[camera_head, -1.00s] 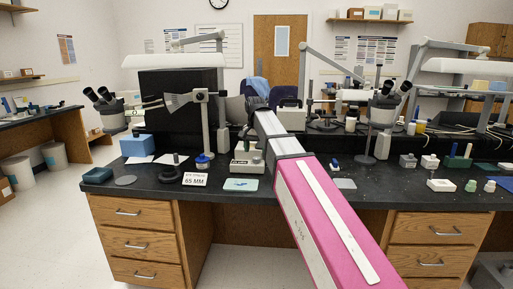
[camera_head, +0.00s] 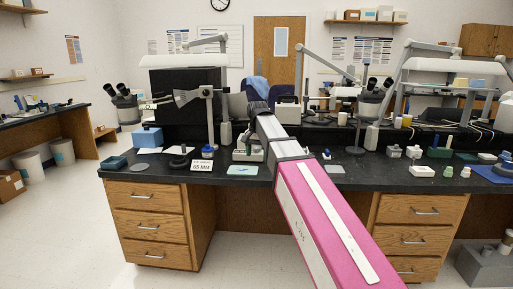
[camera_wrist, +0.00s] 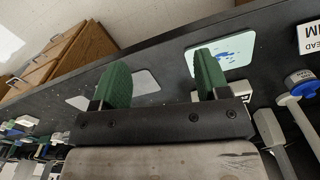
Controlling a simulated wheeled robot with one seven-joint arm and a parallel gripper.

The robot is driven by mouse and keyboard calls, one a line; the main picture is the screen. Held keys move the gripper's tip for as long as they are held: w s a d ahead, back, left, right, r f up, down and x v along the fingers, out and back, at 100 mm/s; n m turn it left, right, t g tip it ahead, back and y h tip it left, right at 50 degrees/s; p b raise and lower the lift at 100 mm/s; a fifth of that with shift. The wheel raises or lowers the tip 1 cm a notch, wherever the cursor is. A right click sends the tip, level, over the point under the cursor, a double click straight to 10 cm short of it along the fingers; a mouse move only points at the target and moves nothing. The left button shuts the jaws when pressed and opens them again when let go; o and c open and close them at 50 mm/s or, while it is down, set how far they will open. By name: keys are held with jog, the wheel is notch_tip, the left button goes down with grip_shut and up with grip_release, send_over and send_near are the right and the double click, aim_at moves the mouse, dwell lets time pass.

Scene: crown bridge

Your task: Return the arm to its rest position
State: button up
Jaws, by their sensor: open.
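My arm reaches forward over the black lab bench (camera_head: 340,182) in the head view, with its pink and white link nearest the camera. Its far end is over the back of the bench, where the fingers cannot be made out. In the wrist view my gripper (camera_wrist: 160,80) shows two green fingers spread wide apart, with nothing between them. The bench top lies beyond the fingers. A pale card with blue marks (camera_wrist: 225,55) is partly covered by the right finger, and a plain grey card (camera_wrist: 145,82) is partly covered by the left.
Microscopes stand at left (camera_head: 124,103) and right (camera_head: 372,98) on the bench. A blue box (camera_head: 147,137), a "65 MM" label (camera_head: 201,165) and small blocks sit near its front. Wooden drawers (camera_head: 147,225) are below. Floor (camera_head: 50,245) at front left is clear.

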jog(key=s+d+f+n, duration=0.1)
jog(key=s+d+f, duration=0.5)
jog(key=f, duration=0.6)
jog(key=s+d+f+n, duration=0.1)
jog(key=s+d+f, duration=0.5)
jog(key=f, duration=0.6)
jog(key=s+d+f+n, duration=0.1)
jog(key=s+d+f, duration=0.5)
jog(key=f, duration=0.5)
jog(key=shift+s+d+f+n, duration=0.3)
jog(key=shift+s+f, duration=0.1)
jog(key=shift+s, duration=0.1)
